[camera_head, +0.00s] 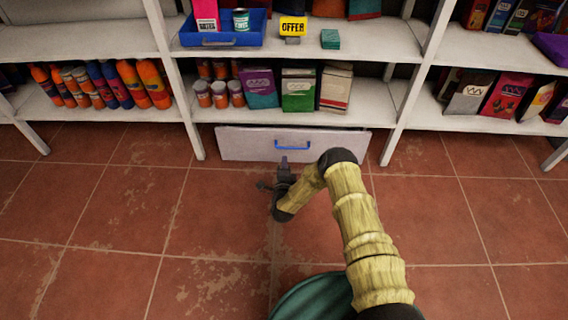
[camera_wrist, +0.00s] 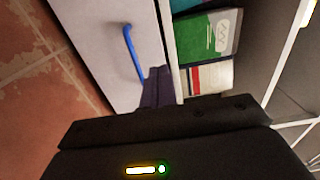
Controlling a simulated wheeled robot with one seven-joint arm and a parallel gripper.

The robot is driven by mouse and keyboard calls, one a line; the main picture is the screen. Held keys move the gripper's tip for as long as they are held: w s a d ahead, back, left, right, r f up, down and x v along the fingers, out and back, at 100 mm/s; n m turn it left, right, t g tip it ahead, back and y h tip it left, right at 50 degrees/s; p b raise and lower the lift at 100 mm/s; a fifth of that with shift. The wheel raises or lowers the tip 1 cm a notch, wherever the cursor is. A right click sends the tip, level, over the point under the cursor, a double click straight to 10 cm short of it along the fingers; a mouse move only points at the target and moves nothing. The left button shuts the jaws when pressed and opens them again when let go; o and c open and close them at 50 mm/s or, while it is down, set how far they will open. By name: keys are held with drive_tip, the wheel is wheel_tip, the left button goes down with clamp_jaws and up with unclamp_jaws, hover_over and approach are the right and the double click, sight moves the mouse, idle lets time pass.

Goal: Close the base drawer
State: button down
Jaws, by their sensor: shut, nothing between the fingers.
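The base drawer (camera_head: 240,144) is a pale grey front with a blue handle (camera_head: 293,145), under the middle shelf unit. Its front seems to stand slightly forward of the shelf edge; how far it is open I cannot tell. My gripper (camera_head: 284,162) is in front of the drawer, just below and left of the handle. In the wrist view the drawer front (camera_wrist: 105,45) fills the upper left, with the blue handle (camera_wrist: 133,52) across it. My gripper (camera_wrist: 157,88) shows there as dark fingers, shut and empty, close to the drawer front. Whether they touch it is unclear.
Above the drawer, a shelf (camera_head: 290,115) holds cartons (camera_head: 299,90) and jars (camera_head: 220,95). A blue tray (camera_head: 222,38) stands on the shelf above. Shelf posts (camera_head: 397,125) flank the drawer. The tiled floor (camera_head: 120,220) in front is clear.

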wheel_tip(320, 180, up, 12)
drive_tip(key=w+a+r+n+g+y+p, duration=0.1)
drive_tip(key=w+n+g+y+p, duration=0.2)
drive_tip(key=n, duration=0.3)
drive_tip(key=s+d+r+n+g+p, duration=0.2)
drive_tip(key=s+r+n, duration=0.1)
drive_tip(key=r, duration=0.3)
drive_tip(key=s+d+r+n+g+p, duration=0.1)
drive_tip(key=s+d+r+n+g, duration=0.15)
drive_tip(key=r, duration=0.35)
drive_tip(key=s+d+r+n+g+h+p, duration=0.1)
drive_tip(key=s+d+r, duration=0.4)
drive_tip(key=s, duration=0.5)
drive_tip(key=s+d+r+n+g+h+p, duration=0.1)
drive_tip(key=s+d+r+n+g+p, duration=0.2)
drive_tip(key=s+r, duration=0.4)
drive_tip(key=s+d+r+n+g+h+p, duration=0.1)
drive_tip(key=s+d+r, duration=0.5)
drive_tip(key=s, duration=0.7)
drive_tip(key=n+g+p, duration=0.1)
drive_tip(key=g, duration=0.1)
drive_tip(key=shift+d+g, duration=0.35)
drive_tip(key=shift+d, duration=0.05)
drive_tip(key=shift+s, duration=0.1)
